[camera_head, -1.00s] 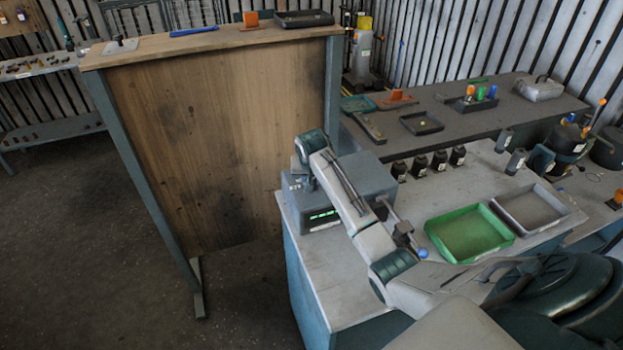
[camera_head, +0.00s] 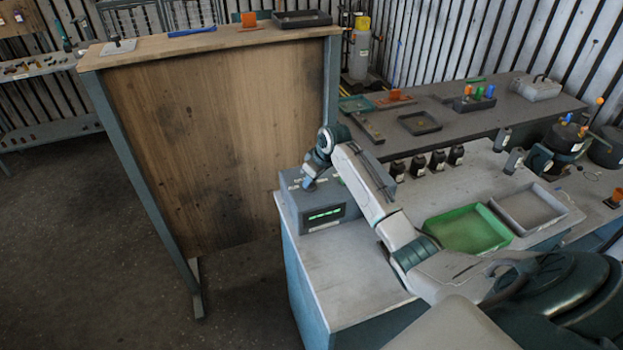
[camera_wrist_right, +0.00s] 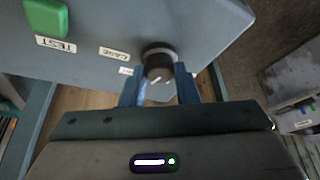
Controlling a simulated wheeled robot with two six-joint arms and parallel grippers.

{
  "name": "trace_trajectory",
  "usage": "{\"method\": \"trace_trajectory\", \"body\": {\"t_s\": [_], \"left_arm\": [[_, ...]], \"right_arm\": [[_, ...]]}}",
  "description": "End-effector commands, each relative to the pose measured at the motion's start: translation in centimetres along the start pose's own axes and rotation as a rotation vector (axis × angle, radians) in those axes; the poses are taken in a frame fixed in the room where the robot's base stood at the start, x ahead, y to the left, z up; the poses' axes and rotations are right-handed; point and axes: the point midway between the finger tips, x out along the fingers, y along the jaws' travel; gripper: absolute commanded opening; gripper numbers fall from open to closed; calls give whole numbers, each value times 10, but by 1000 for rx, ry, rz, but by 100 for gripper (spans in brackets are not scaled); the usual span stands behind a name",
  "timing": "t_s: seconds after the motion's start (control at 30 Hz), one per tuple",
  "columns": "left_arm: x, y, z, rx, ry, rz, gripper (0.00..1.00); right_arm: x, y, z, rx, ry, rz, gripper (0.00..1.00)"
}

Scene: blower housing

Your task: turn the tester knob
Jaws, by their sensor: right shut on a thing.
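The tester (camera_head: 291,200) is a grey-blue box with a lit green display, standing at the left end of the light workbench. Its dark round knob (camera_wrist_right: 158,62) with a pale pointer mark shows in the right wrist view. My right gripper (camera_wrist_right: 160,88) is shut on the knob, with a blue finger on either side of it. In the head view my right gripper (camera_head: 311,182) reaches down over the top of the tester, and the knob cannot be made out there. A green button (camera_wrist_right: 46,16) with a TEST label sits on the same face. My left gripper is not in view.
A green tray (camera_head: 468,230) and a grey tray (camera_head: 530,207) lie on the workbench right of my arm. Several dark bottles (camera_head: 437,161) stand behind them. A tall wooden panel (camera_head: 215,150) rises left of the tester. The bench's front left part is clear.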

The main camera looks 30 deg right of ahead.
Motion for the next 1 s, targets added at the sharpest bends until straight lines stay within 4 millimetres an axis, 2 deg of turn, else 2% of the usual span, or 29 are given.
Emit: {"method": "trace_trajectory", "body": {"t_s": [0.47,1.0], "left_arm": [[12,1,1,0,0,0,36],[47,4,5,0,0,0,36]], "right_arm": [[1,5,-1,-416,2,-171,5],[4,7,-3,-889,2,-367,5]]}}
